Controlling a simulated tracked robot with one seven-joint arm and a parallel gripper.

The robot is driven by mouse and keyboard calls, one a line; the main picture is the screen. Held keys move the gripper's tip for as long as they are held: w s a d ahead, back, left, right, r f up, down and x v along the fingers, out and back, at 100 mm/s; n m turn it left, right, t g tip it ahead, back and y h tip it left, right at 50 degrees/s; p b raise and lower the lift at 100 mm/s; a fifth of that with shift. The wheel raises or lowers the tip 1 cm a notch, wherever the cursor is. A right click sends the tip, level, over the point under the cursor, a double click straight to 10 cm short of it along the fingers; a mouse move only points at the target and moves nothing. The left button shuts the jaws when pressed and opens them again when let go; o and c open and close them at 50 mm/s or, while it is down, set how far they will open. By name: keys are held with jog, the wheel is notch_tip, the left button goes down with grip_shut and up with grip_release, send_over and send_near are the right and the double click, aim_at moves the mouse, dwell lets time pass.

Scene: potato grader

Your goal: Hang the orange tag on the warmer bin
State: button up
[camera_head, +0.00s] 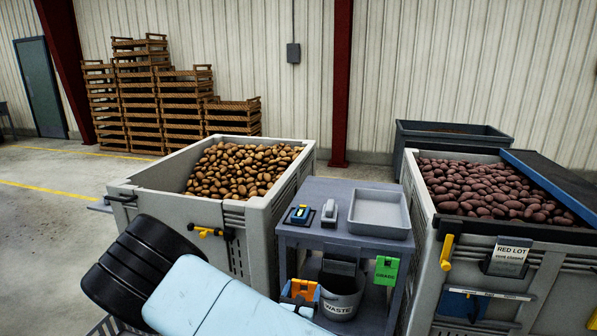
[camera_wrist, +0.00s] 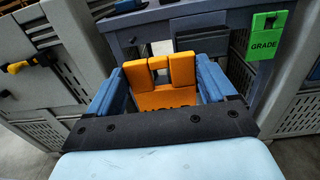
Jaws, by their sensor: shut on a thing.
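My gripper (camera_head: 299,296) is shut on the orange tag (camera_head: 305,289), in front of the small table. One grey bin (camera_head: 262,215) holds tan potatoes, left of the table. Another grey bin (camera_head: 416,215) holds red potatoes, right of the table, with a "RED LOT" card (camera_head: 508,257). Neither picture shows which bin is warmer. The tag touches neither bin.
The table (camera_head: 330,243) carries a blue-and-yellow device (camera_head: 301,214), a grey device (camera_head: 331,213) and a grey tray (camera_head: 379,222). A green "GRADE" tag (camera_head: 386,270) hangs at its front right. A "WASTE" bucket (camera_head: 341,305) is below. Yellow-handled fittings (camera_head: 207,232) jut from the bins.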

jog(key=w+d+f+y, duration=0.1)
jog(key=w+d, duration=0.2)
jog(key=d, duration=1.1)
jog(key=w+d+f+n+y, duration=0.1)
jog(key=w+d, duration=0.3)
jog(key=d, duration=1)
jog(key=shift+d+f+n+y, duration=0.3)
jog(key=shift+d+f, duration=0.05)
jog(key=shift+f, duration=0.4)
jog(key=shift+a, duration=0.1)
jog(key=s+a+r+h, duration=0.1)
jog(key=s+a, duration=0.1)
jog(key=a, duration=0.8)
jog(key=s+a+r+m, duration=0.1)
jog(key=s+a, duration=0.2)
jog(key=a, duration=0.7)
jog(key=s+a+r+h, duration=0.1)
jog(key=s+a, duration=0.2)
jog(key=a, duration=0.7)
jog(key=shift+a+r+m+h, duration=0.2)
jog(key=shift+r+m+h, duration=0.1)
jog(key=shift+r, duration=0.05)
jog(key=s+a+f, duration=0.1)
jog(key=s+a, duration=0.7)
jog(key=shift+s+h, duration=0.3)
jog(key=shift+s, duration=0.05)
